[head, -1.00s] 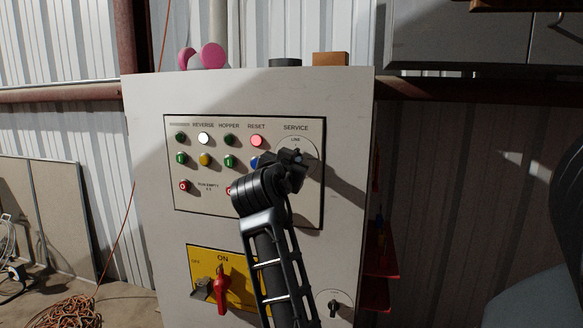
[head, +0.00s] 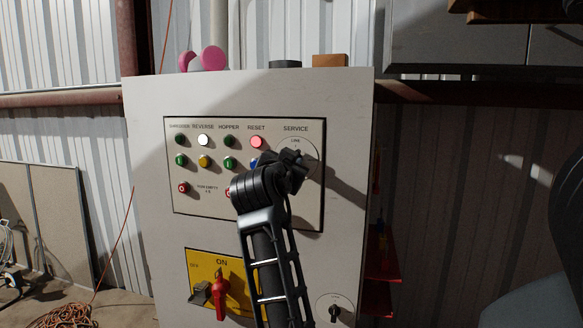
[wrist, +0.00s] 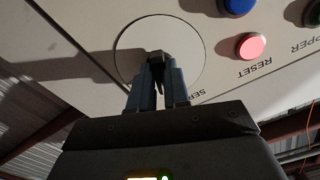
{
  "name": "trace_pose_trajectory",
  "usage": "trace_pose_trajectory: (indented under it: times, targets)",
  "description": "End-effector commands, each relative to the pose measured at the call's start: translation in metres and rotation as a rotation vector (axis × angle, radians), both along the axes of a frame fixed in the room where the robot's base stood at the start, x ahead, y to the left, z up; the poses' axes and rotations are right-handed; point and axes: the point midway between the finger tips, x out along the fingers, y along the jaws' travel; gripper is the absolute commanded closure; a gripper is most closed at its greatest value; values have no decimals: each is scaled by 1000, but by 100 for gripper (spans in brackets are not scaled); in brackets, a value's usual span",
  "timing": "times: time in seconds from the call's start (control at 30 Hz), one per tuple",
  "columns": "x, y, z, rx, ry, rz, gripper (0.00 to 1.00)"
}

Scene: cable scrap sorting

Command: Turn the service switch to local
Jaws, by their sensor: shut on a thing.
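The service switch sits at the right of the control panel, under the SERVICE label (head: 296,129). Its round plate (head: 310,150) shows a LINE mark at the top. My gripper (head: 292,160) is in front of the plate and hides the knob in the head view. In the wrist view my gripper (wrist: 157,75) is shut on the dark switch knob (wrist: 157,56), with a finger on each side. The round plate (wrist: 185,42) surrounds it. The local mark and the knob's exact pointing are hidden.
Lit RESET button (head: 257,142) and a blue button (head: 253,162) sit just left of the switch. A red handle (head: 221,298) on a yellow plate (head: 238,272) is lower on the grey cabinet (head: 150,150). A small keyed knob (head: 334,312) is at lower right.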

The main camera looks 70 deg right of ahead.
Motion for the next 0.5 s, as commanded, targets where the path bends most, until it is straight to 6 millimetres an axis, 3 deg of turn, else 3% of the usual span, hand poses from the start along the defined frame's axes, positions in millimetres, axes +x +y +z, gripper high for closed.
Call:
trace_pose_trajectory:
  times: [0.5]
  targets:
    - [1,0,-1,7,-107,3,100]
